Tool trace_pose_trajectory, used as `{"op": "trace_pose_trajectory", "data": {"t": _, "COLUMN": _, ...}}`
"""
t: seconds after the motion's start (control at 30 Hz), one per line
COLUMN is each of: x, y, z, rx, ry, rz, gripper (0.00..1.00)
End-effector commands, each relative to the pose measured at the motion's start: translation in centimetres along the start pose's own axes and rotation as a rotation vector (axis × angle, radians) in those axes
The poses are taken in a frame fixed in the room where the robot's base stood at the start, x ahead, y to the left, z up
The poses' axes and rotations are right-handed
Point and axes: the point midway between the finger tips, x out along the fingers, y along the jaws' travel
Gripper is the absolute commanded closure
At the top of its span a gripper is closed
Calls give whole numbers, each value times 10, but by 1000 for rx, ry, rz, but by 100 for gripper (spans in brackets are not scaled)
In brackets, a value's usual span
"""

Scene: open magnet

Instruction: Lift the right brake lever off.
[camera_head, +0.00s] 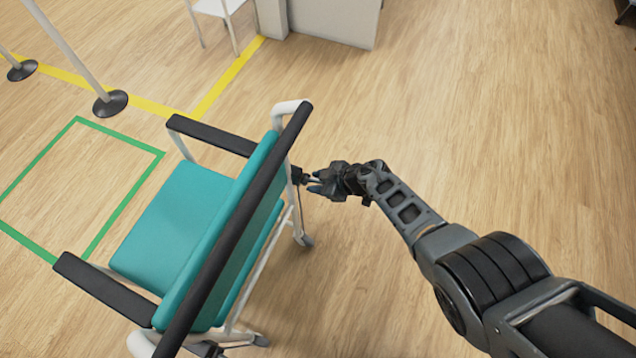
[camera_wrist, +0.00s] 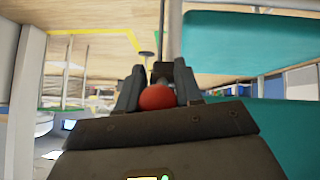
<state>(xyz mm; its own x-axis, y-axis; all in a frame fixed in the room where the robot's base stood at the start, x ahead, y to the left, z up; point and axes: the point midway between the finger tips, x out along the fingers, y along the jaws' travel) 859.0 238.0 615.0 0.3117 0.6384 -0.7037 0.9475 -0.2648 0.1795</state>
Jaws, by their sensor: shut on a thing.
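A wheeled chair with a teal seat (camera_head: 172,222), a teal backrest and black armrests stands left of my arm in the head view. My gripper (camera_head: 312,181) is at the right rear side of the chair, beside its white frame. In the wrist view my gripper (camera_wrist: 157,95) is shut on a red rounded knob (camera_wrist: 157,97), which looks like the end of the brake lever. The rest of the lever is hidden behind the fingers. The teal chair padding (camera_wrist: 250,42) fills the right of the wrist view.
The chair's black push bar (camera_head: 238,235) runs close to my gripper. A green floor outline (camera_head: 130,205) lies left of the chair, and yellow tape (camera_head: 225,78) lies beyond. Posts with black bases (camera_head: 110,103) stand at far left. The wood floor to the right is clear.

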Motion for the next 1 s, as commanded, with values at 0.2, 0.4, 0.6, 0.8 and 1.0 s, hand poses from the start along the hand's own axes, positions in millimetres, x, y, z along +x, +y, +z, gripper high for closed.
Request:
{"op": "trace_pose_trajectory", "data": {"t": 0.2, "x": 0, "y": 1, "z": -2, "rx": -3, "ry": 0, "rz": 0, "gripper": 100}}
{"op": "trace_pose_trajectory", "data": {"t": 0.4, "x": 0, "y": 1, "z": -2, "rx": -3, "ry": 1, "rz": 0, "gripper": 61}}
{"op": "trace_pose_trajectory", "data": {"t": 0.6, "x": 0, "y": 1, "z": -2, "rx": -2, "ry": 0, "rz": 0, "gripper": 46}}
{"op": "trace_pose_trajectory", "data": {"t": 0.8, "x": -1, "y": 1, "z": -1, "rx": -1, "ry": 0, "rz": 0, "gripper": 46}}
{"op": "trace_pose_trajectory", "data": {"t": 1.0, "x": -14, "y": 1, "z": -3, "rx": 1, "ry": -1, "rz": 0, "gripper": 46}}
